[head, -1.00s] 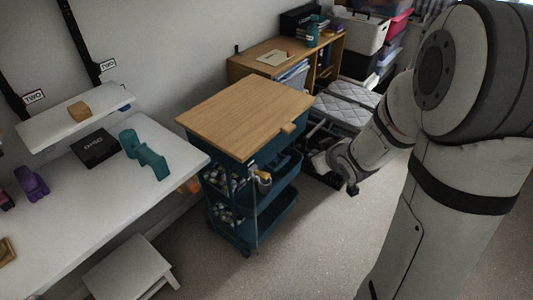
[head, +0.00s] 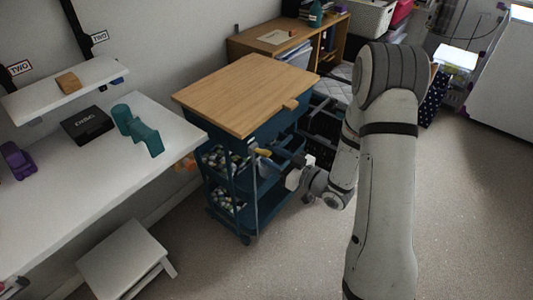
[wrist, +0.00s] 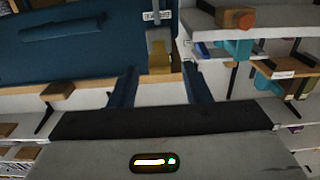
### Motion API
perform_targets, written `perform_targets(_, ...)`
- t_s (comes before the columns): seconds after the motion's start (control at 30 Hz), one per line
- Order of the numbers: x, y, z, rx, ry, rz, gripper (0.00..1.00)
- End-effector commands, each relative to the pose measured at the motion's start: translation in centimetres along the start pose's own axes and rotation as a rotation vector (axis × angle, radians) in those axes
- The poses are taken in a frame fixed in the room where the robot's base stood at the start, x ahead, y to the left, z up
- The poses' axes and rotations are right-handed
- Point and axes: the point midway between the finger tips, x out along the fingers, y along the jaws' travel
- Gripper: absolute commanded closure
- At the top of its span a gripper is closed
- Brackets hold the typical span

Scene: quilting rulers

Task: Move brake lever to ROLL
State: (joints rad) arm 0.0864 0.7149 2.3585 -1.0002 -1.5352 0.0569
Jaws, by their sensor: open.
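The brake lever appears to be the small yellow handle (head: 263,152) on the near corner of the blue trolley (head: 262,205), under its wooden top. In the wrist view the yellow lever (wrist: 159,63) hangs from a grey bracket below a small white label whose text I cannot read. My gripper (wrist: 160,68) is open, with one dark blue finger on each side of the lever in the picture. I cannot tell whether the fingers reach around it, and no contact shows. In the head view my gripper (head: 276,166) is close to the lever, at the trolley's side.
The wooden trolley top (head: 245,90) overhangs above my gripper. A white table (head: 60,190) stands left of the trolley, with a white stool (head: 122,255) below. A wooden shelf unit (head: 290,42) stands behind. The carpet on the right is free.

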Motion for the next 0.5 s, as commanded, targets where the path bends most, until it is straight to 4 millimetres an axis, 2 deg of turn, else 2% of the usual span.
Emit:
perform_targets(0.1, 1.8, -0.1, 0.0, 0.0, 0.0, -0.002, 0.56)
perform_targets(0.2, 2.8, 0.0, 0.0, 0.0, -0.001, -0.001, 0.56)
perform_targets(0.5, 3.3, 0.1, 0.0, 0.001, -0.001, 0.003, 0.56)
